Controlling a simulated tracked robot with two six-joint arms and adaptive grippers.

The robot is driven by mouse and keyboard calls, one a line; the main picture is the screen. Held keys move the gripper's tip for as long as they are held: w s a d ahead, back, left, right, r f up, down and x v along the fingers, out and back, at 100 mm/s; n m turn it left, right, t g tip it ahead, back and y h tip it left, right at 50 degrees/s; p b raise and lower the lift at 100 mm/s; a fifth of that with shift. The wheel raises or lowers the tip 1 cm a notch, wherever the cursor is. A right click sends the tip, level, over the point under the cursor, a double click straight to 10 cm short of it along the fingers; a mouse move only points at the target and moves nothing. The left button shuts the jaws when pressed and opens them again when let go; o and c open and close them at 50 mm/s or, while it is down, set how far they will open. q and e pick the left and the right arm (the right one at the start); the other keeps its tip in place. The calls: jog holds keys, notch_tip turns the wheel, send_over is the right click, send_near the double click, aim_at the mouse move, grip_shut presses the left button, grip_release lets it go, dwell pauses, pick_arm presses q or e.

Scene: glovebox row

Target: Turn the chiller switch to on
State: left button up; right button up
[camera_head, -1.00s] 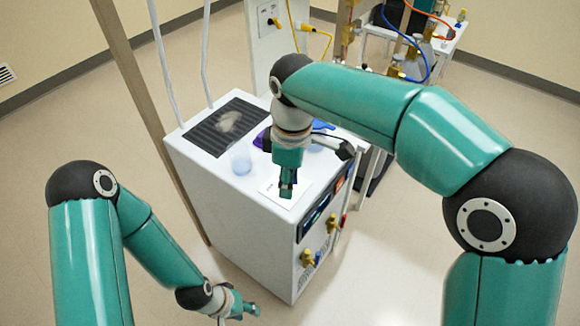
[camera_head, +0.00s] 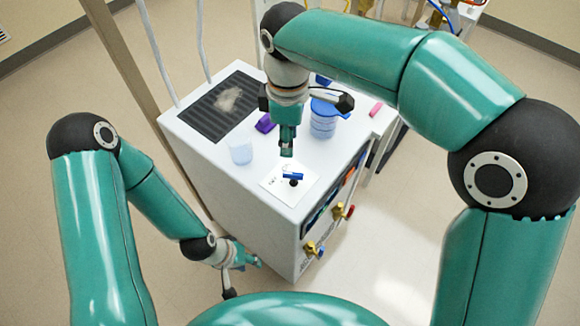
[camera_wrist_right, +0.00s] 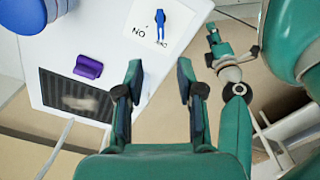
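The chiller (camera_head: 240,215) is a white box in the middle of the head view. On its top a white label plate (camera_head: 275,192) carries a blue switch handle (camera_head: 293,177) on a dark base. In the right wrist view the blue handle (camera_wrist_right: 160,25) points along the picture's vertical, between inverted lettering; one word reads as ON, the other is too small to read. My right gripper (camera_head: 287,145) is above the chiller top, just behind the handle and apart from it. Its fingers (camera_wrist_right: 160,75) are spread and empty. My left gripper (camera_head: 247,262) hangs low beside the chiller's front; its fingers are unclear.
A clear cup (camera_head: 241,151), a purple block (camera_head: 265,123) and a blue-lidded jar (camera_head: 324,122) stand on the chiller top. A dark grille (camera_head: 215,110) lies at its left. Brass valves (camera_head: 343,212) stick out of the front. A post stands at the left.

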aim_at(289, 173)
notch_tip(289, 173, down, 12)
jog(key=shift+r+p, duration=0.1)
jog(key=shift+p, duration=0.2)
grip_shut()
